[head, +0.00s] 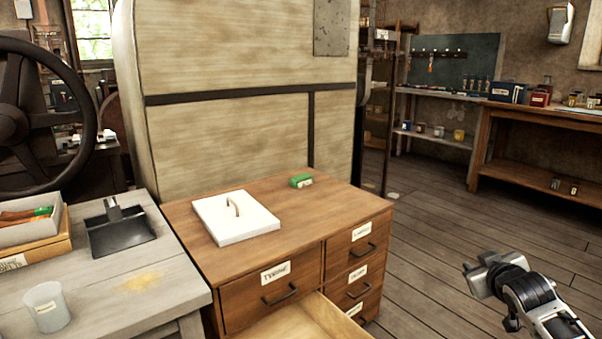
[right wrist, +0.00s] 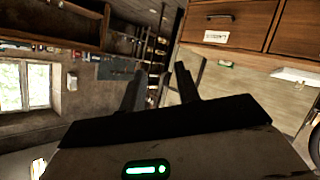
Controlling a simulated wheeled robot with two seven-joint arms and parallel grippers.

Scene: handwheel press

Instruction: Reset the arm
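My right gripper (head: 482,274) is at the lower right of the head view, over the wooden floor and well apart from the cabinet. In the right wrist view its two dark fingers (right wrist: 160,72) stand apart with nothing between them. My left gripper and left arm are not in the head view. A large dark handwheel (head: 72,118) is at the left edge of the head view, apart from my right gripper.
A wooden drawer cabinet (head: 290,247) has a lower drawer (head: 322,312) pulled out. A white lidded panel (head: 236,222) and a green block (head: 301,180) lie on top. A grey table (head: 170,285) holds a dustpan (head: 122,236) and cup (head: 47,307). Floor around my right gripper is clear.

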